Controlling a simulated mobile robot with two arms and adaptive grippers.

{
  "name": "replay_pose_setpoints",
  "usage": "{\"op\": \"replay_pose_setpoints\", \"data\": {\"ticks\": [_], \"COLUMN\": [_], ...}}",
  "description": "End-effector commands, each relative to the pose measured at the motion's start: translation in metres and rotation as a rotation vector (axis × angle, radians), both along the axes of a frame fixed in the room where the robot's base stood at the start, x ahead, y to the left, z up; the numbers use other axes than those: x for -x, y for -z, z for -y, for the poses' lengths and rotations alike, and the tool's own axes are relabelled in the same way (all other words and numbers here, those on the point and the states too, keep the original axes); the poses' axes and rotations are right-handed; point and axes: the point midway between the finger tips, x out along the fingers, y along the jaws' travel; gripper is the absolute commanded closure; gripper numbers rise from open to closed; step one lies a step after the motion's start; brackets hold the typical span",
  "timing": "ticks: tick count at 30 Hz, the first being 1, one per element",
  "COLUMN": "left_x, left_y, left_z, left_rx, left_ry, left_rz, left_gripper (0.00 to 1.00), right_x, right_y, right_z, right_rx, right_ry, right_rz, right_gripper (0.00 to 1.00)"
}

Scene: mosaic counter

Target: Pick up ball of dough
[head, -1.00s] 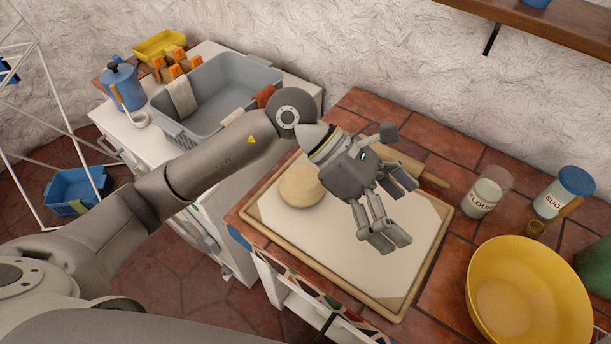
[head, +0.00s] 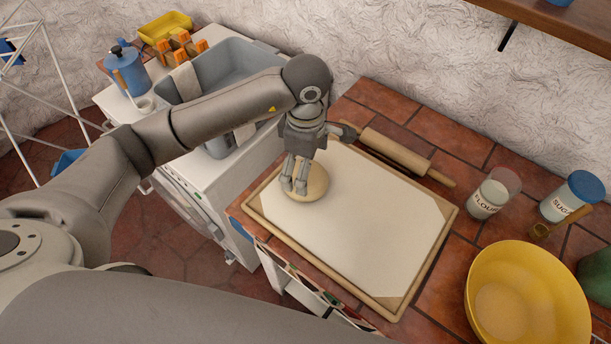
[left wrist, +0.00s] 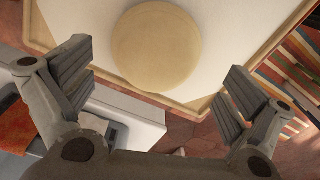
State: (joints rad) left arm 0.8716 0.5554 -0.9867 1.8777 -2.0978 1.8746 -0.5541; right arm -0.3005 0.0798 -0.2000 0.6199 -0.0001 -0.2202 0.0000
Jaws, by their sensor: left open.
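The ball of dough (head: 318,184) is a pale, rounded lump on the white pastry board (head: 370,220), near the board's left corner. My left gripper (head: 294,186) points down over the dough in the head view and hides part of it. In the left wrist view the dough (left wrist: 157,45) lies ahead of and between the two spread fingers (left wrist: 155,85). The gripper is open and empty, and I see no contact with the dough. My right gripper is not in view.
A rolling pin (head: 408,155) lies along the board's back edge. A flour jar (head: 490,196), a sugar jar (head: 568,197) and a large yellow bowl (head: 528,300) stand to the right. A grey basin (head: 228,75) is at the back left. The board's middle is clear.

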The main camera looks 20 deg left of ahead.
Motion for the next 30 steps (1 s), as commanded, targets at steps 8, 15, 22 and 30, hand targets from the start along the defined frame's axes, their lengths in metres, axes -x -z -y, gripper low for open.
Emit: {"op": "replay_pose_setpoints", "data": {"ticks": [8,15,22,30], "left_x": [-0.002,-0.004,-0.004,-0.004], "left_y": [0.026,0.052,0.054,0.053], "left_z": [-0.002,-0.002,-0.002,-0.002], "left_rx": [0.000,0.001,0.002,0.002], "left_ry": [-0.002,0.000,0.000,0.000], "left_rz": [-0.006,0.000,0.001,0.000], "left_gripper": [0.00,0.00,0.01,0.36], "right_x": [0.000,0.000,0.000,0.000], "right_y": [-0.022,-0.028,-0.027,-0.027], "right_z": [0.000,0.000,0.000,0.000], "right_rx": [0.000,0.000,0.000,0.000], "right_ry": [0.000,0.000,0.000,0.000], "right_rz": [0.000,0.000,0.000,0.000], "right_gripper": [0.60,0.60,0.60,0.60]}}
